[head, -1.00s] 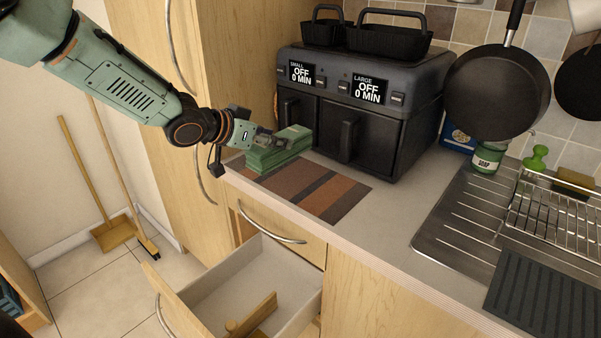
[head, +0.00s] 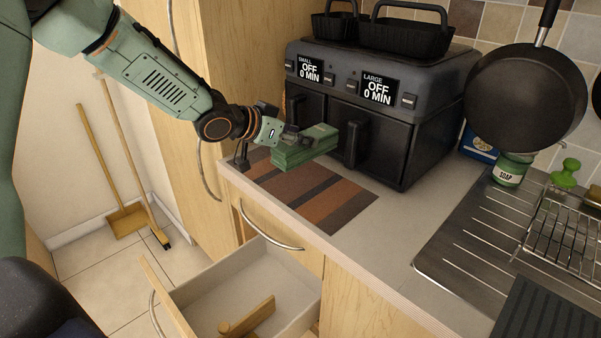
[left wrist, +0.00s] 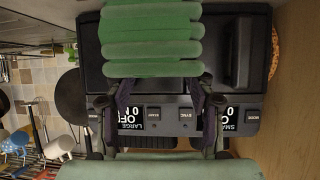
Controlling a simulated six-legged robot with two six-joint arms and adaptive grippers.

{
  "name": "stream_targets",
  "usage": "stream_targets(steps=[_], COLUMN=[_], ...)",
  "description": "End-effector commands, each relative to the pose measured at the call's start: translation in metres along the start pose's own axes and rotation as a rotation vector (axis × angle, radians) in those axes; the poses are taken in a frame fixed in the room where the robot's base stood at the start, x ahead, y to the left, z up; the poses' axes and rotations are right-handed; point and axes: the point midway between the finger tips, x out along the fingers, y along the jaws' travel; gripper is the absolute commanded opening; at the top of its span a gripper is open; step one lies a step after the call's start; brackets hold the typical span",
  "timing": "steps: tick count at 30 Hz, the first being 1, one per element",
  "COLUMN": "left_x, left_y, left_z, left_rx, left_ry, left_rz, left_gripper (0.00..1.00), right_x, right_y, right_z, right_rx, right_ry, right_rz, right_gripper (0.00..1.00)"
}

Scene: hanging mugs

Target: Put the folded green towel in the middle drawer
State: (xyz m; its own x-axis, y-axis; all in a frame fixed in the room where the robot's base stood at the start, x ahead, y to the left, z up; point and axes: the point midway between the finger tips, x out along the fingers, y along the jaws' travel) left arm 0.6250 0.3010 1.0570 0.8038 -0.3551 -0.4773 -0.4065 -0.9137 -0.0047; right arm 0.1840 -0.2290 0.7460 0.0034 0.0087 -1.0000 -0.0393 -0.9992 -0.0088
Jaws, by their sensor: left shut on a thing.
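The folded green towel (head: 308,150) is a thick stack of layers. My left gripper (head: 284,138) is shut on its left end and holds it above the striped mat (head: 325,202), just in front of the air fryer. In the left wrist view the towel (left wrist: 152,42) sticks out from between the two fingers. The open drawer (head: 205,283) is below and in front, under a closed drawer (head: 280,242). Inside the open drawer a wooden utensil (head: 248,317) lies toward the front, and the rest of its visible floor is bare. My right gripper is not in view.
The black air fryer (head: 385,100) stands close behind the towel. A tall wooden cupboard (head: 220,60) rises at the left. A hanging pan (head: 527,98), a soap jar (head: 511,170) and a sink drainer (head: 480,240) are at the right. The counter between mat and drainer is clear.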

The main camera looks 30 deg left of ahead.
Motion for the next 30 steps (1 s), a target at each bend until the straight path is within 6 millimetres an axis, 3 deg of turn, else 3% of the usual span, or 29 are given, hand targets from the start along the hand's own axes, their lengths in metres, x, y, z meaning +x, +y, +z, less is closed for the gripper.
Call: stream_targets(steps=[1,4,11,18,26,27,30], left_x=[0.006,0.014,0.021,0.038,0.04,0.04,0.04], left_y=[0.0,0.0,0.0,0.0,0.0,0.0,0.0], left_z=[0.015,0.029,0.043,0.07,0.07,0.07,0.07], left_rx=[-0.004,-0.003,-0.002,-0.002,0.0,0.0,0.0], left_ry=[-0.003,-0.002,0.0,-0.001,0.001,0.0,0.0], left_rz=[0.001,0.0,0.0,0.0,0.0,0.0,0.0], left_gripper=[0.21,0.21,0.21,0.21,0.21,0.57,0.65], right_x=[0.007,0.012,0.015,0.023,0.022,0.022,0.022], right_y=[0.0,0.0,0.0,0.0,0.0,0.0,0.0], right_z=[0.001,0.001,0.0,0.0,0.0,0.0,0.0], right_rx=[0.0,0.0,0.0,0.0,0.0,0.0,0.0], right_ry=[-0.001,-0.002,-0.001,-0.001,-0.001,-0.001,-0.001], right_rz=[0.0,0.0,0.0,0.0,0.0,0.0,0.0], right_gripper=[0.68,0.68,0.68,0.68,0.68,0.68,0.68])
